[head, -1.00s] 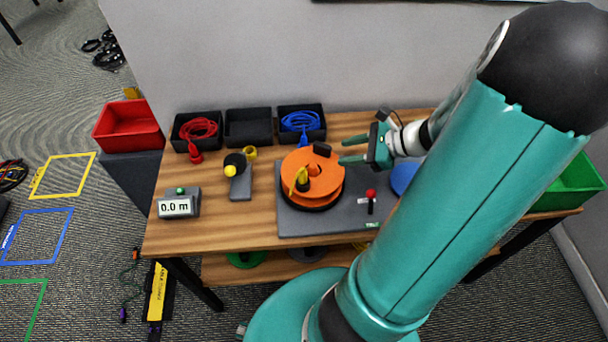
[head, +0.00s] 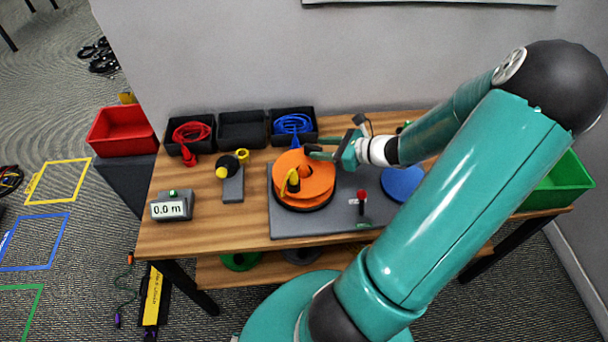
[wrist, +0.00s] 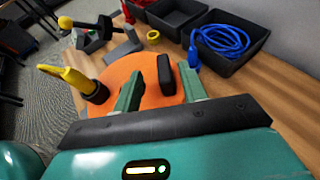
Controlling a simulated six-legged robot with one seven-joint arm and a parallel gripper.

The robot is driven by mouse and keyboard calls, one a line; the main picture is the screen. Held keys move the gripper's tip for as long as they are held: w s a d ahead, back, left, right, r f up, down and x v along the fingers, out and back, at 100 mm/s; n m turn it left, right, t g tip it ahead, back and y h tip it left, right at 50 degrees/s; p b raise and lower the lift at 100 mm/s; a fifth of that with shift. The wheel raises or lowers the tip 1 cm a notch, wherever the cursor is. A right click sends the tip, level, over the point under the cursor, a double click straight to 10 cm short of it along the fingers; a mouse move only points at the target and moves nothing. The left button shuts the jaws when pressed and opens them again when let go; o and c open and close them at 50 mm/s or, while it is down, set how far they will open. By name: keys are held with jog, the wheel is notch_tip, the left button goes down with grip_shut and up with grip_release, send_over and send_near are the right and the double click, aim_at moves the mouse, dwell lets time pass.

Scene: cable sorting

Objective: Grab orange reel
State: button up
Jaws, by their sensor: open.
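The orange reel (head: 318,186) lies flat on a grey base plate (head: 290,228) on the wooden table. It has a dark upright handle near its back edge and a yellow connector on its front left; both also show in the wrist view. My gripper (head: 322,148) is open at the reel's back right edge, by the dark handle. In the wrist view the two green fingers (wrist: 150,88) reach over the orange reel (wrist: 119,72), with the dark handle (wrist: 166,74) between them, close to the right finger. The head view partly hides the handle behind a finger.
Black bins stand along the table's back, one with red cable (head: 192,132), one with blue cable (head: 293,123). A length meter (head: 172,205) and a grey stand (head: 232,185) are to the left. A blue disc (head: 403,183) and a red-knobbed lever (head: 362,205) are to the right.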

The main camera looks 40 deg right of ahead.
aim_at(315, 147)
jog(key=x, duration=0.5)
jog(key=shift+w+d+f, duration=0.1)
jog(key=shift+w+f, duration=0.05)
jog(key=shift+w, duration=0.1)
grip_shut()
